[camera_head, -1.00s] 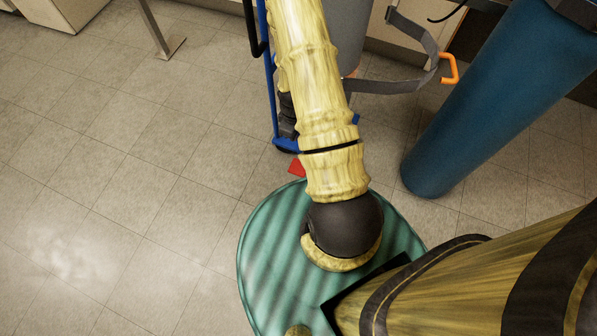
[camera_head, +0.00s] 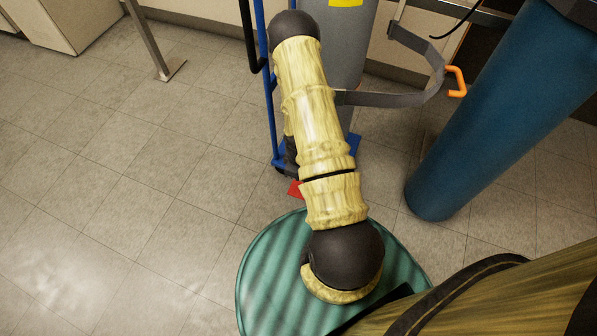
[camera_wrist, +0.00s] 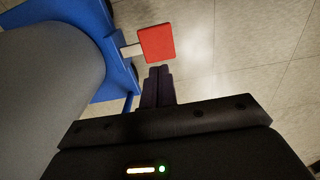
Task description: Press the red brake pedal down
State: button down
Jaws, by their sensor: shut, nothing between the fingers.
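The red brake pedal (camera_wrist: 157,43) is a flat red plate on a short pale stem at the edge of the blue cart base (camera_wrist: 117,75), in the wrist view. In the head view only a corner of the red pedal (camera_head: 295,188) shows beside my arm, low near the floor. My gripper (camera_wrist: 159,70) is shut and empty. In the wrist view its fingertips appear just below the pedal's lower edge in the picture. I cannot tell the height gap between them.
A grey cylinder (camera_head: 345,50) stands on the blue cart, with a grey strap (camera_head: 390,98) and an orange hook (camera_head: 457,82) beside it. A large blue cylinder (camera_head: 490,110) stands to the right. Open tiled floor (camera_head: 130,190) lies to the left.

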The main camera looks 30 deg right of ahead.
aim_at(297, 192)
notch_tip(297, 192, down, 10)
jog(key=b, duration=0.4)
dwell(0.3)
jog(key=shift+a+f+t+h, duration=0.2)
jog(key=shift+f+t+h, duration=0.1)
jog(key=shift+h, duration=0.1)
jog(key=shift+d+f, duration=0.1)
jog(key=shift+f, duration=0.05)
jog(key=shift+s+a+f+t+h+p, duration=0.25)
jog(key=shift+a+f+t+h+p, duration=0.15)
jog(key=shift+f+t+h, duration=0.4)
jog(key=shift+d+f+h, duration=0.2)
jog(key=shift+f+h, duration=0.1)
jog(key=shift+f, duration=0.25)
